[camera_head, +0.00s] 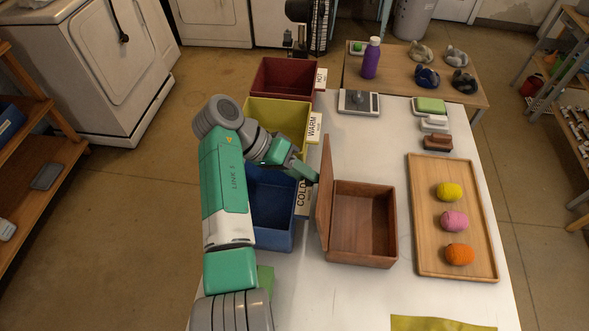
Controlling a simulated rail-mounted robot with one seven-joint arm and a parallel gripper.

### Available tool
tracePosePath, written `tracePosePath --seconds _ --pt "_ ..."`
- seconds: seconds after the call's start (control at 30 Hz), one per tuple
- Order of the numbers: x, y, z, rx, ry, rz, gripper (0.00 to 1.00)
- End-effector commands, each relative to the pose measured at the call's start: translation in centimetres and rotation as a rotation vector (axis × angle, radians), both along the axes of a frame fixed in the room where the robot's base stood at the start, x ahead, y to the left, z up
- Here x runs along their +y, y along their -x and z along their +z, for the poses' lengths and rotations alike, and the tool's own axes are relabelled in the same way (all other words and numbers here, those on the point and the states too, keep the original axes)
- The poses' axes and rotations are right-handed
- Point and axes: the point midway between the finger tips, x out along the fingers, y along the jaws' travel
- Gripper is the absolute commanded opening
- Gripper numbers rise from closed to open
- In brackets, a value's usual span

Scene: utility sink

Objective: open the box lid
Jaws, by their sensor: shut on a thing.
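The brown wooden box (392,235) stands on the white table, and its inside looks empty. Its lid (325,205) stands raised, about upright, along the box's left side. My gripper (315,179) is at the upper edge of the lid, reaching in from the left, and is shut on it. The fingertips are small in this view, and the exact grip is partly hidden.
Blue (268,238), yellow (262,108) and red (270,72) bins stand left of the box, beside my arm. A wooden tray (424,240) with yellow, pink and orange lumps lies to the right. A scale (359,103) and brushes are farther back.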

Motion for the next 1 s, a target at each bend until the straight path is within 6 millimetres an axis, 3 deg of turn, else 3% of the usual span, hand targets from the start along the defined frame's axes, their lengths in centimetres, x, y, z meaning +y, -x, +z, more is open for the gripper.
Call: tracePosePath --seconds 0.03,0.3,0.33,0.37,1.0 --pt "-0.55 0.39 -2.4 0.026 -0.021 0.0 0.0" --pt "-0.56 0.39 -2.41 0.026 -0.02 0.0 0.0" --pt "-0.57 0.41 -2.41 0.027 -0.02 -0.001 0.43" --pt "-0.56 0.42 -2.42 0.027 -0.02 -0.001 0.49" --pt "-0.31 0.55 -2.22 0.031 -0.02 -0.002 0.5"
